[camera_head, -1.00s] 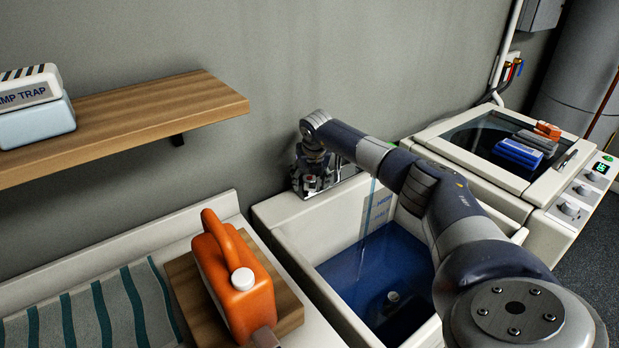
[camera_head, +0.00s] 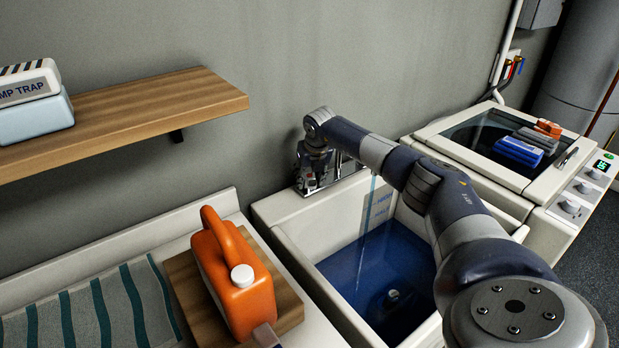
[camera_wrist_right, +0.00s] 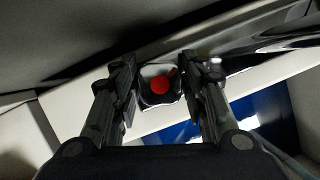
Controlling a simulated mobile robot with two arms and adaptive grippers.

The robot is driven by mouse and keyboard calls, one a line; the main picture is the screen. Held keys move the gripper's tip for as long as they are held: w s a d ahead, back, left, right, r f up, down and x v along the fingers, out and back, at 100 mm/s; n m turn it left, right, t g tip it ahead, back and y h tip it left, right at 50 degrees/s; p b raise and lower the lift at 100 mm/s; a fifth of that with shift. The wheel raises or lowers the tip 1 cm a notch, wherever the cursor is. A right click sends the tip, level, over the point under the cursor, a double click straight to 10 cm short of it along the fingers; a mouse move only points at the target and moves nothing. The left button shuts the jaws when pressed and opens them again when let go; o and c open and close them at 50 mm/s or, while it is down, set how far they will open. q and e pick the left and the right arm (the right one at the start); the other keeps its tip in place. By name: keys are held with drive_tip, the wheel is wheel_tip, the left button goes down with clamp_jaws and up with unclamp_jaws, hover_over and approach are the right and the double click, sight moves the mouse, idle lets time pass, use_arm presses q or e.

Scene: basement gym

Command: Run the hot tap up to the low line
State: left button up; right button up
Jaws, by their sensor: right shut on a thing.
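The sink basin (camera_head: 300,226) holds blue-looking water (camera_head: 375,270). A thin stream (camera_head: 364,225) falls from the tap into it. Blue line markings (camera_head: 379,203) show on the inner back wall, above the water; their lettering is too small to read. The hot tap handle has a red cap and shows in the right wrist view (camera_wrist_right: 160,85), between my right gripper's fingers. My right gripper (camera_wrist_right: 162,90) is shut on this handle. In the head view it is at the back left of the sink, by the chrome tap plate (camera_head: 340,170), partly hidden by my wrist. My left gripper is out of view.
An orange jug (camera_head: 236,285) stands on a wooden board (camera_head: 290,303) left of the sink, beside a striped towel (camera_head: 95,315). A wooden shelf (camera_head: 150,110) juts out at upper left. A washing machine (camera_head: 545,215) with brushes on its lid stands at right.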

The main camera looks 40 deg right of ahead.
drive_tip(key=n+y+b, duration=0.1)
drive_tip(key=n, duration=0.3)
drive_tip(key=shift+y+b, duration=0.3)
drive_tip(key=shift+b, duration=0.05)
drive_tip(key=n+y+b, duration=0.1)
drive_tip(key=n, duration=0.2)
drive_tip(key=shift+w+n+y+b, duration=0.1)
drive_tip(key=shift+n+y+b, duration=0.2)
drive_tip(key=shift+n+b, duration=0.1)
drive_tip(key=n+b, duration=0.1)
drive_tip(key=n, duration=0.1)
drive_tip(key=shift+n+y, duration=0.3)
drive_tip(key=shift+y, duration=0.1)
drive_tip(key=shift+n+g+y+b, duration=0.3)
drive_tip(key=shift+n+y+b, duration=0.1)
drive_tip(key=shift+n+b, duration=0.6)
drive_tip(key=shift+r+n, duration=0.1)
drive_tip(key=shift+n, duration=0.2)
drive_tip(key=o, duration=1.1)
